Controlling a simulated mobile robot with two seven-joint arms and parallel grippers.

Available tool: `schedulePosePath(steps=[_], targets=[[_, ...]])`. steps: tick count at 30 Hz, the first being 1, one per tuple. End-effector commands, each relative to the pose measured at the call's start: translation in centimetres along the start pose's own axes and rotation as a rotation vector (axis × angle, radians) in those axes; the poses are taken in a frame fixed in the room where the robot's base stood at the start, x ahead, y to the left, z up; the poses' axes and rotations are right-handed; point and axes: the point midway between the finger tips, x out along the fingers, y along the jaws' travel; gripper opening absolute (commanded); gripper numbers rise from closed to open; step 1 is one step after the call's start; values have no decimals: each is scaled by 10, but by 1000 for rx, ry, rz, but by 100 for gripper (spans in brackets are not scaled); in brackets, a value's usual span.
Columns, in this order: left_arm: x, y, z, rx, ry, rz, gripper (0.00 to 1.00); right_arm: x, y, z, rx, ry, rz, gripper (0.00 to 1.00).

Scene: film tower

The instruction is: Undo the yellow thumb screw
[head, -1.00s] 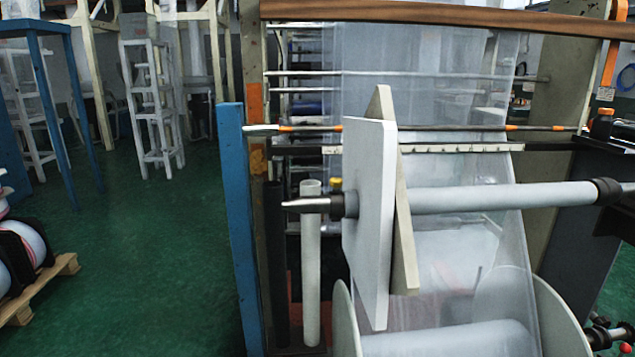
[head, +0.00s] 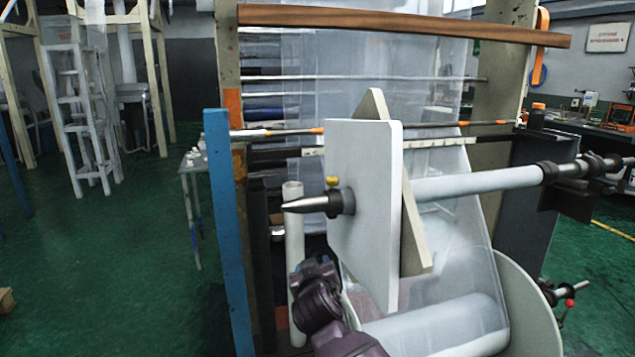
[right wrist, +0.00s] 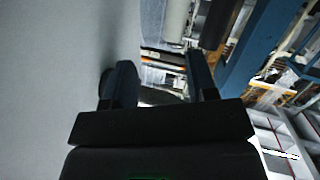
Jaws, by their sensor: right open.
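The yellow thumb screw (head: 332,181) is a small knob on top of the dark collar (head: 341,202), at the left face of the pale upright plate (head: 362,225) in the head view. A pointed metal shaft tip (head: 302,205) sticks out left of the collar. A dark arm part of mine (head: 318,300) shows below the collar, apart from the screw; its fingers cannot be made out there. In the right wrist view my right gripper (right wrist: 160,78) is open and empty, with a grey surface close on its left. The screw is not seen in that view. My left gripper is not in view.
A blue post (head: 228,235) stands left of the shaft tip, and a white upright tube (head: 293,240) stands behind it. The blue post also shows in the right wrist view (right wrist: 258,45). A film roll (head: 440,335) lies below the plate. The green floor at left is open.

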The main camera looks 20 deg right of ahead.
Motion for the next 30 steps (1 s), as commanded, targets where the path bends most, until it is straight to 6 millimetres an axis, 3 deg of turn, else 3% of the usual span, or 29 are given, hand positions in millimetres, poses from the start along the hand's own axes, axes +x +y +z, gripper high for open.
schedulePosePath(steps=[1, 3, 9, 11, 21, 30], targets=[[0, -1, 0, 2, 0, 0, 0, 5, -3, -32, 4, 28, 19, 52], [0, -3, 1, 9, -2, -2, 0, 8, -6, -67, 10, 58, 47, 52], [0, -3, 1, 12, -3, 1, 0, 8, -10, -155, 30, 131, 126, 52], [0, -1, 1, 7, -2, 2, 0, 7, -9, -175, 52, 133, 173, 52], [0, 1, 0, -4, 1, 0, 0, -4, 30, -170, 309, 63, 632, 52], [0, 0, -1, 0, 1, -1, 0, -5, 45, -170, 371, 86, 734, 52]])
